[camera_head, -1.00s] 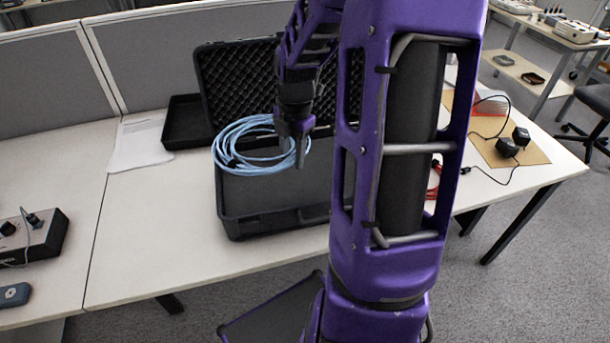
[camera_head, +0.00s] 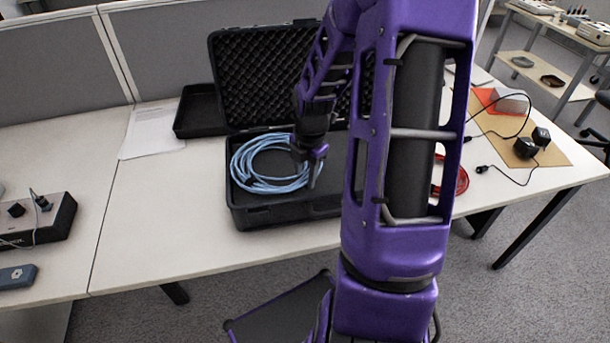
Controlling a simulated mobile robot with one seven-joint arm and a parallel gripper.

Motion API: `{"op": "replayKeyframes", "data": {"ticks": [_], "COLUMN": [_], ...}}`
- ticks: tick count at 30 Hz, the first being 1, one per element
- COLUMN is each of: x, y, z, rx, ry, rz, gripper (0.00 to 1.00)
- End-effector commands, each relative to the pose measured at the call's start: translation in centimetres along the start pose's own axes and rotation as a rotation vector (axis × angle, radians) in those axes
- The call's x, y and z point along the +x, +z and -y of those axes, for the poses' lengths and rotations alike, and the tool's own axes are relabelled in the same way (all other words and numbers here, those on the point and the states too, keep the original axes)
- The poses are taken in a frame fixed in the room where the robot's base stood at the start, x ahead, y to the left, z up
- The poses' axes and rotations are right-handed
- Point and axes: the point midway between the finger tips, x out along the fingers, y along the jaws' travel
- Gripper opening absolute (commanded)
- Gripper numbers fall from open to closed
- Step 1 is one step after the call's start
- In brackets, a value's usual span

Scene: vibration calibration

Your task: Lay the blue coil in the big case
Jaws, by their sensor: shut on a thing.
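The big case (camera_head: 244,213) is black and stands open on the bench, its foam-lined lid (camera_head: 262,78) raised at the back. The blue coil (camera_head: 240,167), a light-blue looped cable, is at the left part of the case, within its walls in this view. My gripper (camera_head: 313,176) is at the coil's right side, shut on its loops and pointing down. Whether the coil touches the case floor I cannot tell. My arm hides the right part of the case.
A smaller black open tray or case (camera_head: 200,112) and white papers (camera_head: 150,132) lie left of the big case. A red cable (camera_head: 460,180) lies right of my arm. Black adapters (camera_head: 527,148) rest on a brown mat (camera_head: 553,157). A control box (camera_head: 50,222) stands far left.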

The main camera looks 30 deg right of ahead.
Motion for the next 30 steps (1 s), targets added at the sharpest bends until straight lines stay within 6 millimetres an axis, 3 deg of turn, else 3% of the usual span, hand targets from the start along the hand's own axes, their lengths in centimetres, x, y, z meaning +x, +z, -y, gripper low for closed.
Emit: {"op": "replayKeyframes", "data": {"ticks": [3, 4, 9, 20, 30], "x": [0.0, 0.1, 0.1, -0.6, -7.2], "y": [0.1, 0.0, 0.0, 0.1, 0.1], "z": [-0.1, 0.0, 0.0, -0.1, -0.1], "rx": [0.0, 0.0, 0.0, 0.001, 0.002], "ry": [0.002, 0.0, 0.0, 0.002, 0.003], "rz": [0.001, 0.0, 0.0, 0.002, 0.005], "gripper": [0.0, 0.42, 0.7, 0.7, 0.7]}}
